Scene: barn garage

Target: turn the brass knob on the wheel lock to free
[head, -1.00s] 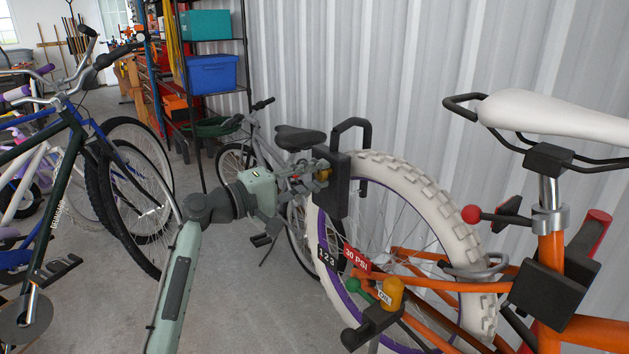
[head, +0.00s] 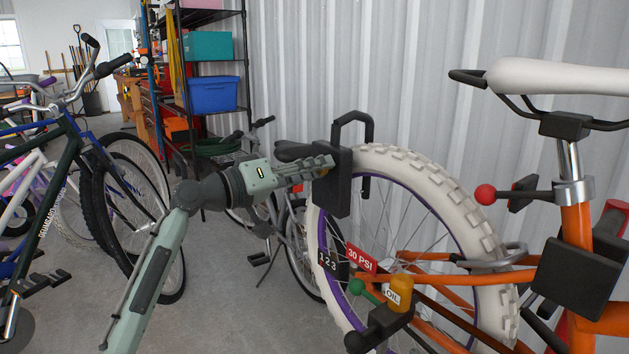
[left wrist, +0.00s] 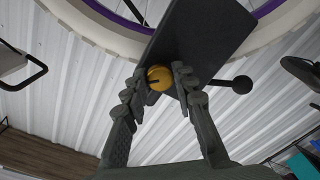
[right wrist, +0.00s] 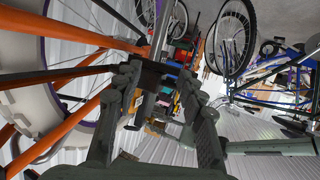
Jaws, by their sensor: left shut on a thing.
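The wheel lock is a black box (head: 341,192) with a black shackle, set at the left edge of the white tyre (head: 405,168). My left gripper (head: 328,166) comes to its face from the left. In the left wrist view the brass knob (left wrist: 159,77) sits on the black lock face (left wrist: 205,40), between the fingertips of my left gripper (left wrist: 160,76), which is shut on it. A dark mark shows on the knob. In the head view the fingers mostly hide the knob. My right gripper (right wrist: 158,75) shows only in its wrist view, open, with nothing clearly held.
Below the lock are a red 30 PSI tag (head: 361,258), an orange oil bottle (head: 398,292) and a green ball knob (head: 356,286). The orange bike frame (head: 577,236) stands right. Other bikes stand left. Corrugated wall (head: 300,75) is close behind.

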